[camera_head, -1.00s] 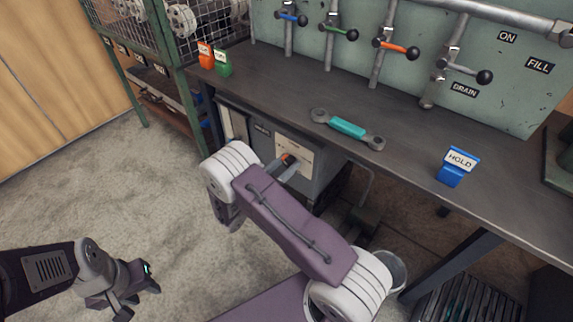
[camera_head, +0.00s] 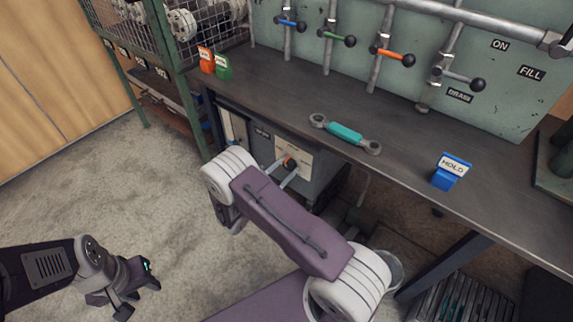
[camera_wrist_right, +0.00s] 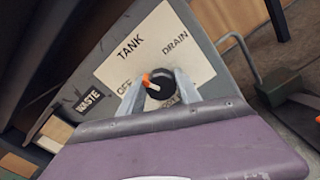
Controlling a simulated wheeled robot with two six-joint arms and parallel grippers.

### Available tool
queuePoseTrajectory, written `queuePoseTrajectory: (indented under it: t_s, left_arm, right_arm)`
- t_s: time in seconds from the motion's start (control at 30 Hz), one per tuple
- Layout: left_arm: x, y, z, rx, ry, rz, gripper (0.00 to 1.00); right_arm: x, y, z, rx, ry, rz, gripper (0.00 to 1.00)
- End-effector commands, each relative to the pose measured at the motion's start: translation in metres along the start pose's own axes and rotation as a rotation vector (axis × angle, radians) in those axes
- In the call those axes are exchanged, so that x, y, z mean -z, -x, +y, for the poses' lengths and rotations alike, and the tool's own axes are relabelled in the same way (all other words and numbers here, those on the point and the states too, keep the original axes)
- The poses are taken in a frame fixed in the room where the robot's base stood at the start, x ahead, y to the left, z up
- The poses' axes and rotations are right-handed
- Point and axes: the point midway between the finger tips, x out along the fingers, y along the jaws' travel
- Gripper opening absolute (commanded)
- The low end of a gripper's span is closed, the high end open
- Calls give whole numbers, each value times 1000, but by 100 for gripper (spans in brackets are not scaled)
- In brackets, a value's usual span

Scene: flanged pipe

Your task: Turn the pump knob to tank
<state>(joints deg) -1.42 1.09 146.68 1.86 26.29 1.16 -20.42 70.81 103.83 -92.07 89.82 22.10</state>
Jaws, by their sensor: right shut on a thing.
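In the right wrist view the pointer aims up-left, around OFF and TANK. The knob also shows in the head view (camera_head: 290,163), on the grey box under the bench. My right gripper (camera_wrist_right: 158,92) is shut on the knob, one finger on each side. It also shows in the head view (camera_head: 282,174). My left gripper (camera_head: 140,291) appears open and empty, low over the floor.
The bench (camera_head: 290,110) overhangs the pump box (camera_head: 315,172). On it lie a teal-handled wrench (camera_head: 345,133) and a blue HOLD tag block (camera_head: 450,172). A bucket (camera_head: 395,272) stands below. The floor at left is clear.

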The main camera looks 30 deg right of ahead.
Motion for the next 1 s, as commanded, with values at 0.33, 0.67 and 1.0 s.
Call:
queuePoseTrajectory:
  t_s: [0.33,0.67,1.0]
  left_arm:
    - [1,10,0,0,0,0,36]
    - [2,14,0,0,0,0,36]
    - [2,15,0,0,0,0,36]
  right_arm:
    - [0,0,-2,1,-273,2,0]
    - [1,0,-3,1,-422,2,0]
    - [2,0,-4,2,-462,2,0]
